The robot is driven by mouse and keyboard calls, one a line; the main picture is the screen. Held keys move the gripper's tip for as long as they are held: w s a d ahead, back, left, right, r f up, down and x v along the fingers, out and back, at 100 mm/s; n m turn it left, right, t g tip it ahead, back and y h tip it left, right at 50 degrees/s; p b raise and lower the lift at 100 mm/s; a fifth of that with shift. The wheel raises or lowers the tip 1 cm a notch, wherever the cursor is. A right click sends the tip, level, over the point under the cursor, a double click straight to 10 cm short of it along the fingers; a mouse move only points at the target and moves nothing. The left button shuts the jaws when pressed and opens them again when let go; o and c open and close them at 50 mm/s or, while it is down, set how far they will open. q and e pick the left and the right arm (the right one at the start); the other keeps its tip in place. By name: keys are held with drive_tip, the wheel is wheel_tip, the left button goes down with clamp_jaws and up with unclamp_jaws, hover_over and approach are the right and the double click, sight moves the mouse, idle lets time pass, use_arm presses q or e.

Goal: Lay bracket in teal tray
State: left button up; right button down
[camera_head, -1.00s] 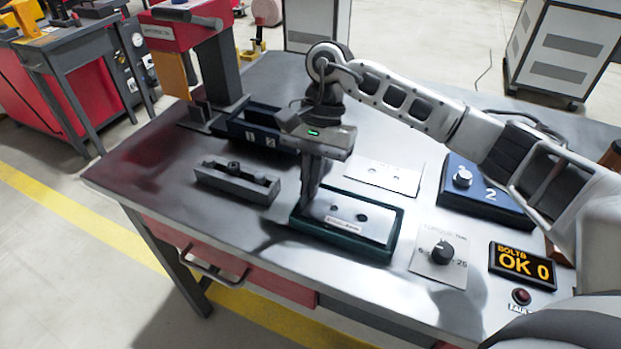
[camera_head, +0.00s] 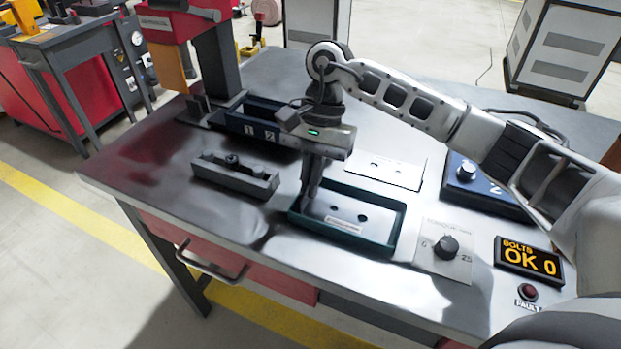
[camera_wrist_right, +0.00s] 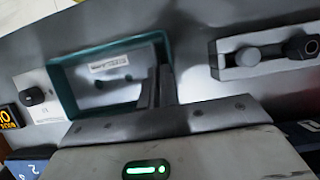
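The bracket (camera_head: 352,215), a flat grey plate with two dark holes and a pale label, lies inside the teal tray (camera_head: 397,232), below its rim. In the right wrist view the bracket (camera_wrist_right: 118,88) shows within the tray (camera_wrist_right: 62,92), with its label near the far wall. My right gripper (camera_head: 309,190) points down at the tray's left end. In the wrist view its fingers (camera_wrist_right: 160,88) are close together over the bracket's end. Their tips are dark, and whether they still grip the bracket cannot be made out. My left gripper is out of view.
A grey fixture block (camera_head: 236,176) stands left of the tray. A blue bin (camera_head: 262,128) marked 1 and 2 is behind it. A pale plate (camera_head: 386,170) lies behind the tray. A torque dial (camera_head: 446,246) and an OK 0 display (camera_head: 529,261) are at right.

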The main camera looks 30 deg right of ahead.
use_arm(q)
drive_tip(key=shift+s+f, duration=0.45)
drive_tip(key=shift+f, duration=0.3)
use_arm(e)
drive_tip(key=shift+f, duration=0.2)
drive_tip(key=c, duration=1.6)
unclamp_jaws()
drive_tip(key=shift+o, duration=0.2)
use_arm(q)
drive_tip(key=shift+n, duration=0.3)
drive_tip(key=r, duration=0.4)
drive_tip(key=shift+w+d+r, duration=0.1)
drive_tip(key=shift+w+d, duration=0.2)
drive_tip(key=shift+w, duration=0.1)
use_arm(e)
drive_tip(key=v, duration=1.6)
